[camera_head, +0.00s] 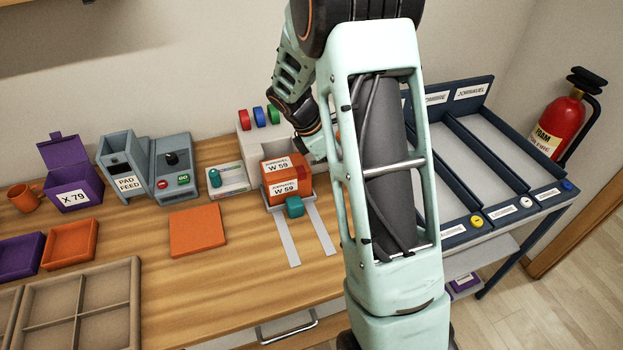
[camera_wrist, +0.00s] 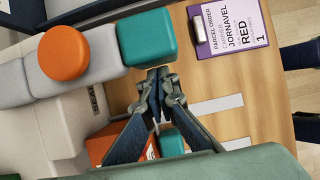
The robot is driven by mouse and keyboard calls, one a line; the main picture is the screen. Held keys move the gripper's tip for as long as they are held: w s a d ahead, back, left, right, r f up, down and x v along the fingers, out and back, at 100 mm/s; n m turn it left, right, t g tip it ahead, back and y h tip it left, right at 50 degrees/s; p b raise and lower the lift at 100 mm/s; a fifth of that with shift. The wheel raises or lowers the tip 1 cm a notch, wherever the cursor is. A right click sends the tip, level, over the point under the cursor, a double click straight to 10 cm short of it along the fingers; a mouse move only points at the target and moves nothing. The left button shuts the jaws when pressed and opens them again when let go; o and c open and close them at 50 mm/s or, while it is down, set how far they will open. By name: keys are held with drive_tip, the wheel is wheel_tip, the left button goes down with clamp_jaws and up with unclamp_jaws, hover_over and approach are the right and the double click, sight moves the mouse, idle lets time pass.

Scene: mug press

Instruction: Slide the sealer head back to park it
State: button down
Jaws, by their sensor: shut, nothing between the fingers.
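In the wrist view a grey head carries a round orange knob (camera_wrist: 64,52) and ends in a teal block (camera_wrist: 147,38); I take this for the sealer head, mostly hidden behind my arm in the head view. My gripper (camera_wrist: 160,76) is shut and empty, its fingertips just below the teal block in the picture; I cannot tell if they touch. An orange box (camera_head: 284,168) labelled W 59 sits on a tray with a teal handle (camera_head: 294,207) at its front; the handle also shows in the wrist view (camera_wrist: 172,142), beyond my fingers.
Two pale rails (camera_head: 322,229) run forward on the wooden bench. Red, green and blue discs (camera_head: 260,117) top the beige station. A purple order card (camera_wrist: 233,27) reads JORNAVEL, RED, 1. The pad feed (camera_head: 126,168) and an orange pad (camera_head: 197,230) stand left.

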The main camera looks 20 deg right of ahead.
drive_tip(key=d+p+v, duration=0.1)
drive_tip(key=p+v, duration=0.6)
drive_tip(key=v, duration=0.2)
drive_tip(key=shift+r+p, duration=0.35)
drive_tip(key=shift+r, duration=0.1)
idle(0.3)
drive_tip(key=shift+a, duration=0.1)
